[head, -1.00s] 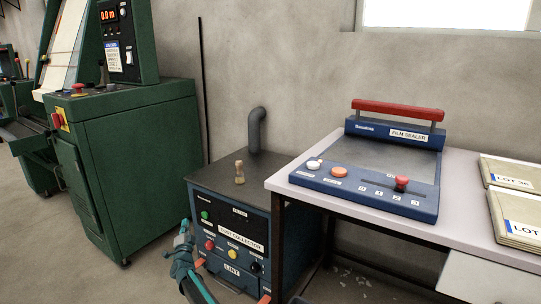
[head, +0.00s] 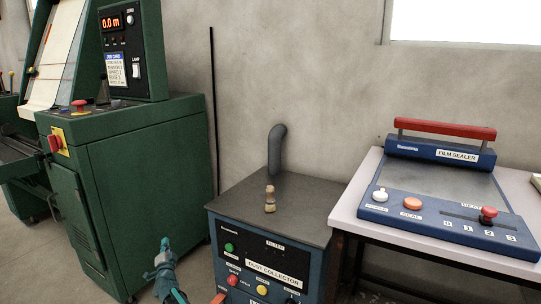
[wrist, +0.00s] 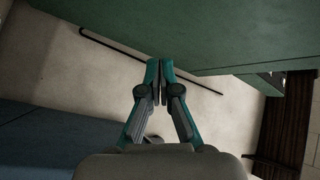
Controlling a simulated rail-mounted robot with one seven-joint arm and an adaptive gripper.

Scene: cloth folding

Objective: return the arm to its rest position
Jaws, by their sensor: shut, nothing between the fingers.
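My gripper (head: 165,244) is teal and grey and shows at the bottom of the head view, in front of the gap between a green machine and a blue dust collector. In the wrist view its two fingers (wrist: 159,66) are together, with nothing between them. It holds nothing. Most of my arm lies below the head view's lower edge.
The green machine (head: 140,160) stands on the left. The dust collector (head: 257,266) has a small tan object (head: 270,200) and a bent pipe (head: 276,150) on top. A table (head: 350,213) with a film sealer (head: 440,185) is on the right. A thin dark pole (head: 213,110) stands by the wall.

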